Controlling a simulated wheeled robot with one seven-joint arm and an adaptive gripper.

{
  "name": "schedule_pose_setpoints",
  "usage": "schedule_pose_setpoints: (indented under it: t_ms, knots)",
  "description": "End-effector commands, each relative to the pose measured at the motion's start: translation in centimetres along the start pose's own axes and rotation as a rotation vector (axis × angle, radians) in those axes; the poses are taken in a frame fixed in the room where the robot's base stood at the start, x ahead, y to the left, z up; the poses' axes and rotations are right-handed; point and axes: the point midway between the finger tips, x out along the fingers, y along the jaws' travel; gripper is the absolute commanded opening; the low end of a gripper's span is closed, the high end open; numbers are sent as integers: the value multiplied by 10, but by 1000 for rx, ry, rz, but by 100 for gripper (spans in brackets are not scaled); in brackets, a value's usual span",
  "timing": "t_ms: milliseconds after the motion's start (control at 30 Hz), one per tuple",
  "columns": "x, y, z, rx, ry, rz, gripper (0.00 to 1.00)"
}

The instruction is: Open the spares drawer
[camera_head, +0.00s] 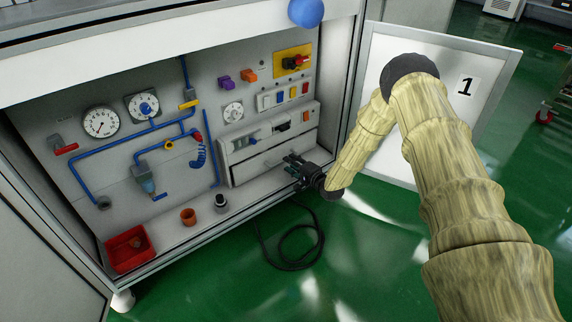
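A light grey drawer front (250,168) sits low on the right of the open cabinet, under a grey panel with a blue and a black fitting. I take it to be the spares drawer; no label on it is readable. It looks closed, flush with the unit around it. My gripper (291,160) is at the right part of this front, its dark fingers pointing left toward it. The fingers hide that part of the front, and any handle there is hidden. Contact, and whether the fingers are open or shut, cannot be made out.
A red bin (122,261), an orange cup (188,217) and a dark-topped cylinder (221,203) stand on the cabinet floor. Gauges and blue pipes (108,152) fill the left. An open door (440,85) marked 1 is behind my arm. A black hose (290,265) lies on the green floor.

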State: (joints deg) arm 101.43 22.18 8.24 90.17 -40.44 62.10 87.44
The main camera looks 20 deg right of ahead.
Motion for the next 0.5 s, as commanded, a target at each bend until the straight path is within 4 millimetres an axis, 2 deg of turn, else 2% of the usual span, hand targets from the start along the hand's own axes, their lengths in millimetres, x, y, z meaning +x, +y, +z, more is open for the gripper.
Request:
schedule_pose_setpoints:
  t_ms: [33,200,500]
  knots:
    - [10,4,0,-2,-1,-2,32]
    - [31,3,1,-2,-2,-1,32]
    - [46,0,0,0,0,0,32]
